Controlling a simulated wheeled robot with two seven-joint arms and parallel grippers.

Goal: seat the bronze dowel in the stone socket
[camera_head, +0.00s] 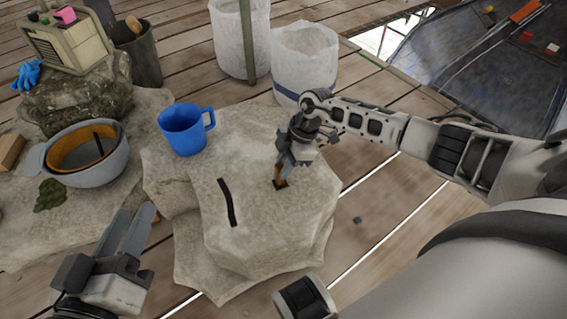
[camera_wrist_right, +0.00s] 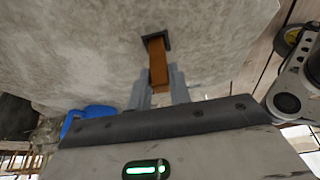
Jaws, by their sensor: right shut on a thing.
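The stone block (camera_head: 262,222) stands in the middle of the head view, with a dark square socket (camera_head: 281,184) in its top. My right gripper (camera_head: 282,166) is over the socket, shut on the bronze dowel (camera_head: 278,176). In the right wrist view the brown dowel (camera_wrist_right: 157,62) sticks out between the gripper's fingers (camera_wrist_right: 159,88). Its far end meets the dark socket (camera_wrist_right: 156,38); how deep it sits, I cannot tell. My left gripper (camera_head: 136,232) is at the lower left of the head view, its fingers apart and empty, away from the block.
A black strip (camera_head: 227,202) lies on the block left of the socket. A blue mug (camera_head: 184,130) stands at the block's back left. A grey bowl (camera_head: 88,172), a radio (camera_head: 66,42) and white sacks (camera_head: 305,55) are further off.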

